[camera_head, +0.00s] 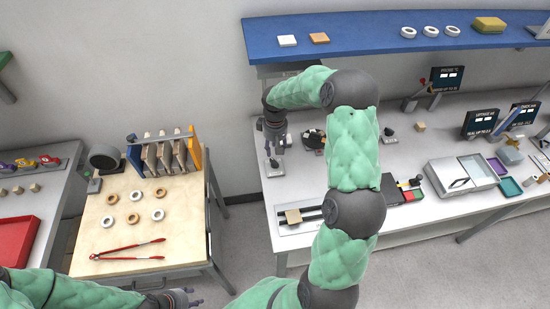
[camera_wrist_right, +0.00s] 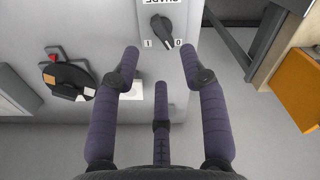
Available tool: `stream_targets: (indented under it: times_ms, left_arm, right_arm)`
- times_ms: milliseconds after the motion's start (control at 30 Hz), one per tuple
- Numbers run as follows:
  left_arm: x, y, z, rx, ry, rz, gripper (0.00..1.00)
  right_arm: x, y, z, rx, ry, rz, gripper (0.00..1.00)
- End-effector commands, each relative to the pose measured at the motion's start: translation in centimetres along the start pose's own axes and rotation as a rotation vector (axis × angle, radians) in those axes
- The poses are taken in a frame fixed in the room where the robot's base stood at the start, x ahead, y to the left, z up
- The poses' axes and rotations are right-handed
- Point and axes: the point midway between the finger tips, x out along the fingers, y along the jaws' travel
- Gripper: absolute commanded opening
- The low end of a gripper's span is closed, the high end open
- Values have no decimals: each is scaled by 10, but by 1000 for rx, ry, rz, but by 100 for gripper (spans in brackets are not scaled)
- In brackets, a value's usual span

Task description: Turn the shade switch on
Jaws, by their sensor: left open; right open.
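The shade switch (camera_wrist_right: 162,30) is a black rotary knob on a light grey box (camera_wrist_right: 190,12), at the top of the right wrist view. Upside-down lettering reads SHADE, with marks I and 0 on either side of the knob. The knob's narrow end seems to point toward the 0 side. My right gripper (camera_wrist_right: 160,75) is open and empty, its fingers spread below the knob in the picture and apart from it. My left gripper (camera_head: 188,298) is open and empty at the bottom.
The blue shelf (camera_head: 390,35) overhangs the white bench (camera_head: 405,150). A black round device with a red part (camera_wrist_right: 68,80) shows left in the wrist view. A wooden table (camera_head: 110,240) with rings and red tongs (camera_head: 128,249) stands left, past a floor gap.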

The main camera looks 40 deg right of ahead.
Motion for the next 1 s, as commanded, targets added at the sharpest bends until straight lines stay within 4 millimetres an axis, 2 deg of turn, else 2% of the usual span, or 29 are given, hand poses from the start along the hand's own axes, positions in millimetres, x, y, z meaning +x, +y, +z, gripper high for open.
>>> stream_targets:
  times_ms: [33,200,400,567,833,900,1000]
  left_arm:
    - [2,-1,0,0,0,0,43]
    - [5,-2,0,0,0,0,43]
    - [8,-3,0,0,0,0,43]
    - [8,-3,0,0,0,0,43]
    - [8,-3,0,1,0,0,43]
    - [8,-3,0,1,0,0,43]
    - [8,-3,0,0,0,0,43]
  right_arm:
    - [12,-1,1,0,-4,-2,44]
    - [41,0,1,0,-2,-2,44]
    - [64,-1,0,0,-1,-2,44]
    - [71,-1,0,-1,0,-1,44]
    - [71,-1,0,0,0,-1,44]
    - [71,-1,0,0,0,-1,24]
    - [71,-1,0,0,0,-1,0]
